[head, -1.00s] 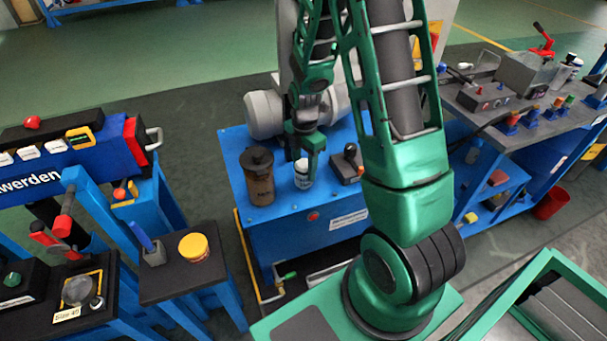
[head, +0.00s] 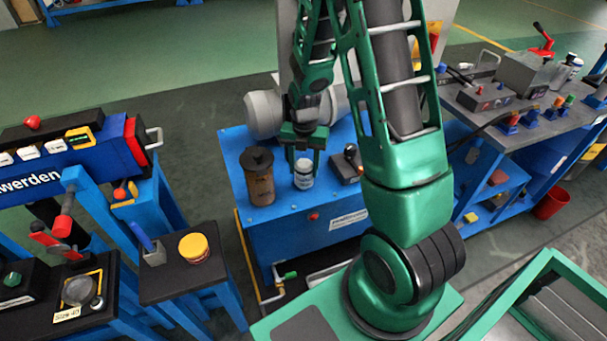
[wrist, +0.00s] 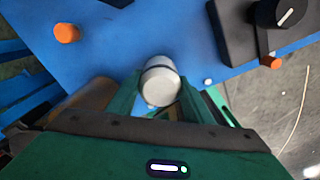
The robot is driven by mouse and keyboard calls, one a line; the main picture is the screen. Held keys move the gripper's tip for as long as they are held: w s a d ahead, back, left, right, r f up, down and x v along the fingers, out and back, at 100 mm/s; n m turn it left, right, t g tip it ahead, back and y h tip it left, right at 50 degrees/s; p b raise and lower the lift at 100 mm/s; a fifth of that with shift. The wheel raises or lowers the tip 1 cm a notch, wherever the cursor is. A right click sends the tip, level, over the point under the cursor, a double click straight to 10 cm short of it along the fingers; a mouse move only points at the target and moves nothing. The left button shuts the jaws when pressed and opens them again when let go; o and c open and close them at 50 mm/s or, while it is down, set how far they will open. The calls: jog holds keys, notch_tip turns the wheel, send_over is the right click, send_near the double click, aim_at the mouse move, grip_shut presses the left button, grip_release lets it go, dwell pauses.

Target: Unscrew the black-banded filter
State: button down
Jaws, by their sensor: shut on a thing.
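The black-banded filter (head: 304,174) is a small white canister with a dark band, standing upright on the blue bench (head: 235,148). In the wrist view the filter (wrist: 160,82) shows its pale round top with a thin dark band just below it. My gripper (head: 304,161) comes down from above, and its green fingers are shut on the filter from both sides. In the wrist view the gripper (wrist: 157,108) has one finger on each side of the filter. The filter's lower end is hidden in the wrist view.
A brown canister with a dark lid (head: 259,178) stands close left of the filter. A dark block with a black knob (head: 347,163) is close on the right. A red button (head: 314,216) is on the bench front. A yellow-lidded tub (head: 194,248) sits on a separate stand.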

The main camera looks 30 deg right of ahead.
jog(key=shift+n, duration=1.4)
jog(key=c, duration=0.8)
grip_release()
jog(key=shift+c, duration=1)
jog(key=m, duration=1.2)
jog(key=shift+m, duration=0.3)
jog(key=m, duration=1.3)
